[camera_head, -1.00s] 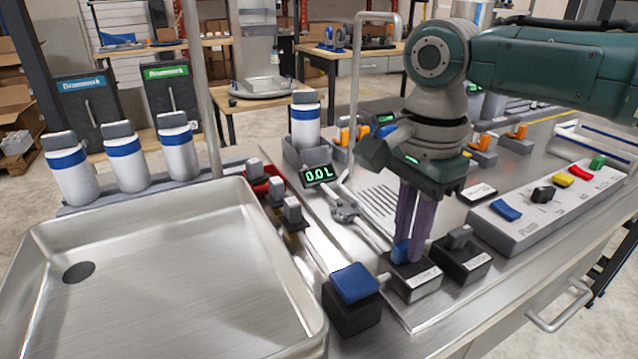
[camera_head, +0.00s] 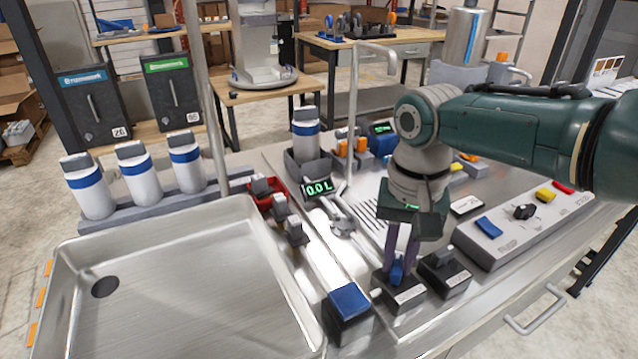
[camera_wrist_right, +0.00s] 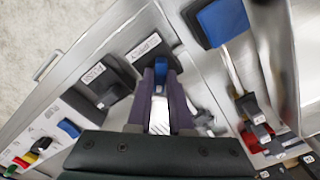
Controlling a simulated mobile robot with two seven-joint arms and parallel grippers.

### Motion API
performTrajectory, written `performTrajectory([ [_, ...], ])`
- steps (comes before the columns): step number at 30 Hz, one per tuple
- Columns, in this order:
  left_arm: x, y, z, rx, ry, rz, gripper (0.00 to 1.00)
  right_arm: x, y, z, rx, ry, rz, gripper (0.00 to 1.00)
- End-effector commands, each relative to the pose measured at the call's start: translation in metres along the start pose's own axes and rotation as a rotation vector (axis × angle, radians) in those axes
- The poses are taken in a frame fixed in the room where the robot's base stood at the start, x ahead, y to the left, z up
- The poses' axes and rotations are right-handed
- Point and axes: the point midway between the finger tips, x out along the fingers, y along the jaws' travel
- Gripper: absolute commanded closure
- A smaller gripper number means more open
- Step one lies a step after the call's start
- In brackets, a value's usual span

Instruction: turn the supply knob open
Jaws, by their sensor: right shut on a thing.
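The supply knob is a small blue handle (camera_head: 397,270) on a black box (camera_head: 404,297) with a white label, near the front edge of the bench. In the right wrist view the blue knob (camera_wrist_right: 160,70) stands between the purple fingers, beside a label that seems to read SUPPLY (camera_wrist_right: 143,47). My right gripper (camera_head: 398,266) comes down from above and is shut on the knob, its fingers on both sides. The fingers hide part of the knob, so its exact angle is hard to tell. My left gripper is not in view.
A blue-topped block (camera_head: 348,301) is close on the left. A control panel (camera_head: 515,230) lies further right. A small display (camera_head: 318,188) reads 0.0 L. A steel sink (camera_head: 190,290) fills the left.

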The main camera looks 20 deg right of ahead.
Motion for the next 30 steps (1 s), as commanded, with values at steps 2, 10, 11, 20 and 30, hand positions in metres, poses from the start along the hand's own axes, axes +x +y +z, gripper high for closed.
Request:
performTrajectory([
  [2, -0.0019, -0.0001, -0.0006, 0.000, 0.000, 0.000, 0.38, -0.0013, -0.0008, 0.0009, -0.073, -0.003, -0.001, 1.00],
  [10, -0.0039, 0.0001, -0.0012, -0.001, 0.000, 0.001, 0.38, -0.0011, -0.0004, 0.0006, -0.326, -0.003, -0.001, 1.00],
  [11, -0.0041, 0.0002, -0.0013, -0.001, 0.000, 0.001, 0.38, -0.0011, -0.0005, 0.0006, -0.353, -0.003, -0.001, 1.00],
  [20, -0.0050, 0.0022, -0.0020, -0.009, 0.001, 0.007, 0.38, -0.0011, -0.0010, 0.0006, -0.577, -0.002, -0.003, 1.00],
  [30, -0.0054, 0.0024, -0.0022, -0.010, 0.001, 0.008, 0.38, -0.0011, -0.0010, 0.0004, -0.706, -0.001, -0.002, 1.00],
])
